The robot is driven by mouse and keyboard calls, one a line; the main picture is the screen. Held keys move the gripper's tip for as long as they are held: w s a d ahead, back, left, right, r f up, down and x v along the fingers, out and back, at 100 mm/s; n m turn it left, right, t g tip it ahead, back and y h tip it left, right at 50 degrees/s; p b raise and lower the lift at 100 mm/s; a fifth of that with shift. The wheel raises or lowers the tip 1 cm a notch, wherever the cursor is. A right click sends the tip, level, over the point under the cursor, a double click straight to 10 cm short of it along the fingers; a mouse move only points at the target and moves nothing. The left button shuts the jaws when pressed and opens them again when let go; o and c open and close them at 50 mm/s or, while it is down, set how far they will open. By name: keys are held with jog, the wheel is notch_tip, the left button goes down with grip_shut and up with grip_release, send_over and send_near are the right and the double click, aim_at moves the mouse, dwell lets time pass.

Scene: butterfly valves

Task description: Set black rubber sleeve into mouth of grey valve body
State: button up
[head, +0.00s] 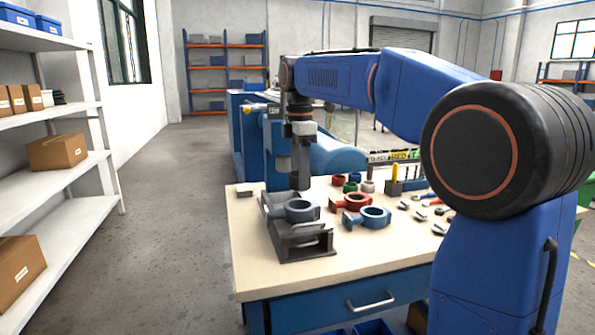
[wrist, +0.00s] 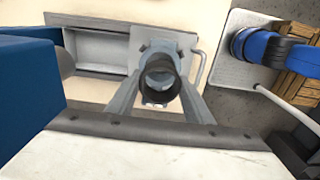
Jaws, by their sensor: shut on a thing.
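The grey valve body (head: 300,216) lies on a dark grey fixture (head: 306,249) near the left side of the table, its round mouth facing up. My gripper (head: 302,182) points straight down over that mouth, with its tips close to the rim. In the wrist view, its two grey fingers (wrist: 160,82) are shut on the black rubber sleeve (wrist: 158,92), a short dark ring seen from above, open end up. The fingers hide the sleeve in the head view. I cannot tell whether the sleeve touches the valve body.
A red valve body (head: 352,205) and a blue valve body (head: 375,218) lie to the right. Several small coloured rings (head: 351,187) stand behind them. Small metal parts and tools lie farther right. The wooden tabletop (head: 375,250) is clear in front.

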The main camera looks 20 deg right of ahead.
jog(key=shift+f, duration=2.2)
jog(key=shift+s+f, duration=0.15)
jog(key=shift+f, duration=0.8)
dwell(0.8)
jog(key=o, duration=1.1)
notch_tip(320, 180, up, 7)
jog(key=shift+r, duration=0.15)
dwell(0.4)
